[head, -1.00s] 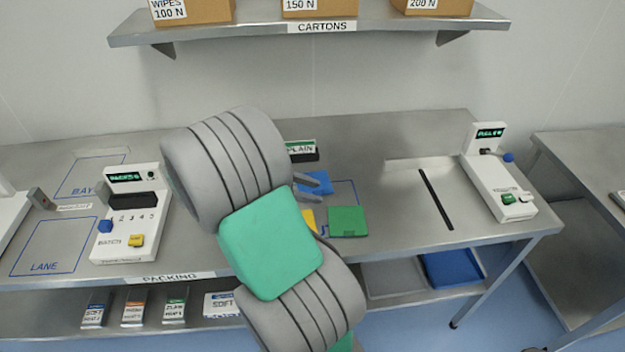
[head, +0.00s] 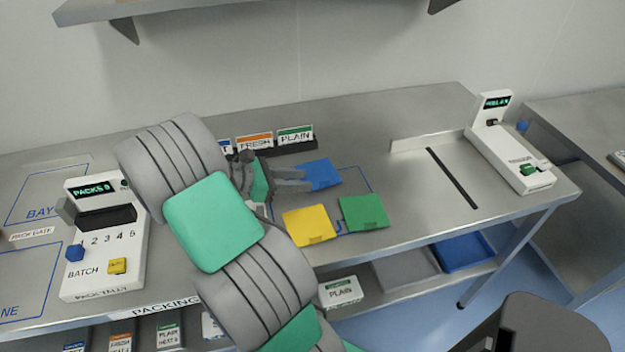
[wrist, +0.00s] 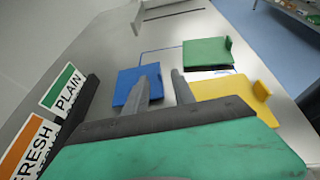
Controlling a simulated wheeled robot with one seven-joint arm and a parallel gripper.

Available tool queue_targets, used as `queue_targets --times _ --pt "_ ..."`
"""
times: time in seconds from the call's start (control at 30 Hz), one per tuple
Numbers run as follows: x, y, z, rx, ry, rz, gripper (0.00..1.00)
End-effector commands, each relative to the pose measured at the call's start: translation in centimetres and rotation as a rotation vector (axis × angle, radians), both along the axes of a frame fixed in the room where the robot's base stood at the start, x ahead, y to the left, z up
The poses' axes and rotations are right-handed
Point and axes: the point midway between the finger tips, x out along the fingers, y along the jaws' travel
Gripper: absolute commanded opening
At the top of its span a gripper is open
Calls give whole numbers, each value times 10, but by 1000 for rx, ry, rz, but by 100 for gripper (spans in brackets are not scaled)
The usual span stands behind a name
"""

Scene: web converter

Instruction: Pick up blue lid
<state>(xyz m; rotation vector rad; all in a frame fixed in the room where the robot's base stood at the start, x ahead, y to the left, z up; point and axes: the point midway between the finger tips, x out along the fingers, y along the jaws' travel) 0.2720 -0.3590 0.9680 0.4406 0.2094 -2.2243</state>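The blue lid (head: 323,174) lies flat on the steel table, at the tips of my gripper's fingers. In the wrist view the blue lid (wrist: 128,82) is partly hidden behind the left finger. My gripper (head: 306,180) is low over the table and points right in the head view. Its two fingers show apart in the wrist view (wrist: 163,72), with a gap between them. The left finger overlaps the lid, and the right one is just beside its right edge. I cannot tell whether either finger touches it.
A yellow lid (head: 309,225) and a green lid (head: 363,212) lie close by. A rack with FRESH (head: 254,142) and PLAIN (head: 296,135) cards stands behind the gripper. A batch device (head: 105,240) is at left, another device (head: 510,150) at right. Table between lids and slot (head: 453,178) is clear.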

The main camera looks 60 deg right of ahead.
Motion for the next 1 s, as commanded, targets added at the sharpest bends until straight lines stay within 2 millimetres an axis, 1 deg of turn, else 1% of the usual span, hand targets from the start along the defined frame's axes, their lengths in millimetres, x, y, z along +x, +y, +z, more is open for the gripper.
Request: queue_targets --times 0.03,0.23,0.4,0.5,0.7,1.0 --pt "-4 -4 -6 -1 -2 -3 31" --pt "-19 -26 -14 0 0 -4 31" --pt "-34 -48 -27 1 1 -3 31" --pt "-38 -55 -30 1 -1 1 31" --pt "-38 -55 -31 1 -1 3 31" --pt "-38 -55 -31 1 -1 3 6"
